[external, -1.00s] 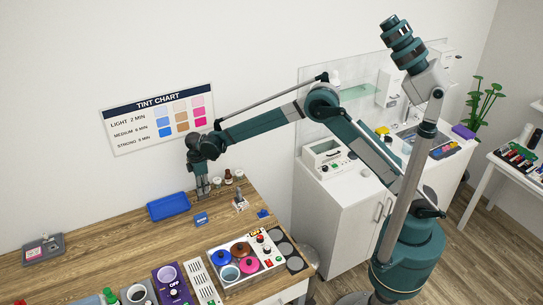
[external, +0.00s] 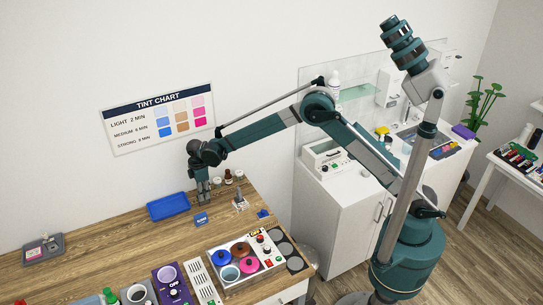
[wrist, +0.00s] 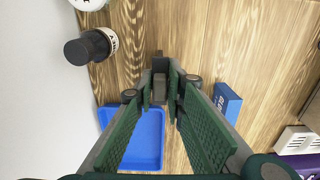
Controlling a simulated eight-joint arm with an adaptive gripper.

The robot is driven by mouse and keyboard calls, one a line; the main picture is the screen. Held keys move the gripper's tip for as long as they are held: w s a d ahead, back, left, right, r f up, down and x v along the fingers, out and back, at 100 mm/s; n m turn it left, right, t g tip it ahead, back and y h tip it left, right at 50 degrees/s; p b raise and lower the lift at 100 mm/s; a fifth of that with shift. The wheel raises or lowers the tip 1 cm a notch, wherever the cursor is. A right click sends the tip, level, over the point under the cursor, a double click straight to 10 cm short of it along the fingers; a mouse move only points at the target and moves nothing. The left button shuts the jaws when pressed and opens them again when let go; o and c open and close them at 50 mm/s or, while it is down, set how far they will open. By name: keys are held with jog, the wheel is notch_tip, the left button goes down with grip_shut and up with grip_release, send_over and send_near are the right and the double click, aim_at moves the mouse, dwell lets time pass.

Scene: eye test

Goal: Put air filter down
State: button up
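My gripper (external: 203,196) hangs low over the back of the wooden table, just right of the blue tray. In the wrist view, its two fingers (wrist: 161,82) stand a little apart with a small dark grey piece in the gap, which I take to be the air filter (wrist: 160,88). The fingers look shut on it. Its lower end is hard to make out, and I cannot tell whether it touches the table. In the external view, it is not clearly distinguishable from the fingers.
The blue tray (external: 168,206) lies left of my gripper. A small blue box (external: 201,219) stands in front. Small bottles (external: 228,178) stand near the wall, and a grey item (external: 240,204) stands to the right. A pot unit (external: 245,257) fills the front right. Bare wood surrounds the box.

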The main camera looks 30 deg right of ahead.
jog(key=o, duration=0.4)
jog(key=shift+c, duration=0.2)
jog(key=shift+r, duration=0.15)
notch_tip(320, 180, up, 12)
dwell(0.5)
dwell(0.6)
